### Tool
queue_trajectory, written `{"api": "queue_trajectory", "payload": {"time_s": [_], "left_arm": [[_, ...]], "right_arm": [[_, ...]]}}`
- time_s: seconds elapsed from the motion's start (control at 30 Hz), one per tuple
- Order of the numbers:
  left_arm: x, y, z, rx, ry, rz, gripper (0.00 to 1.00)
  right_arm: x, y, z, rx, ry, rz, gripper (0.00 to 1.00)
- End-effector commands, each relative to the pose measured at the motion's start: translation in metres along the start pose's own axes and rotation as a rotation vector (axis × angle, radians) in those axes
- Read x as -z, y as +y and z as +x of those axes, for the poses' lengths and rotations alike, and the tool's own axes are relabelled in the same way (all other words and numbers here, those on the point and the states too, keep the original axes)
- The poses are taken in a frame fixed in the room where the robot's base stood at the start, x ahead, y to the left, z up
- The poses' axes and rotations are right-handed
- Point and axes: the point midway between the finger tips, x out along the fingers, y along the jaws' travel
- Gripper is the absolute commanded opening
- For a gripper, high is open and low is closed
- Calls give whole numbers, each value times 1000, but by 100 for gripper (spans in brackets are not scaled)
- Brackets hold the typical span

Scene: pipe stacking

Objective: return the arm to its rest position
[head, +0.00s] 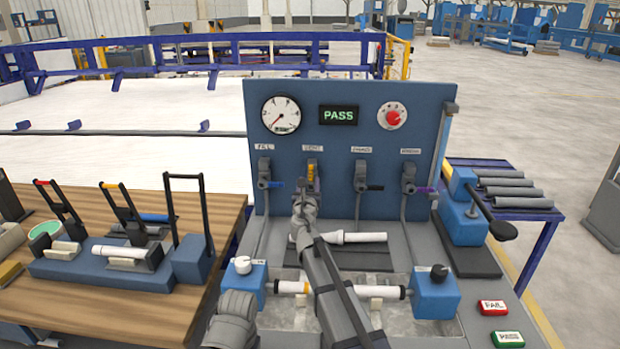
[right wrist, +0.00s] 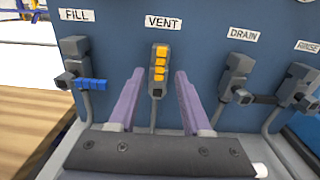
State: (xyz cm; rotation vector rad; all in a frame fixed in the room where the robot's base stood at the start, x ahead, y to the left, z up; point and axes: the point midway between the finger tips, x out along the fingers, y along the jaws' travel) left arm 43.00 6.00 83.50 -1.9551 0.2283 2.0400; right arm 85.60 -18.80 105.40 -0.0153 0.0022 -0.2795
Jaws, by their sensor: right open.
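My right arm reaches up from the bottom middle of the head view. Its gripper (head: 309,187) is in front of the VENT valve on the blue test panel (head: 335,175). In the right wrist view the two purple fingers (right wrist: 158,85) are open and apart, one on each side of the yellow VENT handle (right wrist: 160,65). The handle stands upright, and I see a gap on both sides of it. My left gripper is not in view.
The blue FILL handle (right wrist: 92,85) and the black DRAIN handle (right wrist: 262,98) lie sideways close by. Below, a white pipe (head: 352,237) and a pipe between two blue clamps (head: 436,292) sit near my arm. A wooden bench (head: 150,318) is on the left.

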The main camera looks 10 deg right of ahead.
Motion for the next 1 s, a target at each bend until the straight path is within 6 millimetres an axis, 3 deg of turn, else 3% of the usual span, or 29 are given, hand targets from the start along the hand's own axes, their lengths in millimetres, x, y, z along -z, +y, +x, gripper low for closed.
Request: {"api": "queue_trajectory", "payload": {"time_s": [0.37,0.47,0.53,0.67,0.8,1.0], "left_arm": [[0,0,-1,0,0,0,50],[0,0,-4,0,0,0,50],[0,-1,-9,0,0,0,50],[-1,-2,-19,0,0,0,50],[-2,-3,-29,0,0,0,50],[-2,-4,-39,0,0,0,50]], "right_arm": [[0,-1,-7,5,3,16,49],[3,-7,-21,52,28,152,49],[11,-16,-42,127,69,353,49],[49,-35,-104,369,189,869,49],[104,-36,-189,722,326,1358,49],[156,-17,-316,1262,453,1735,49]]}}
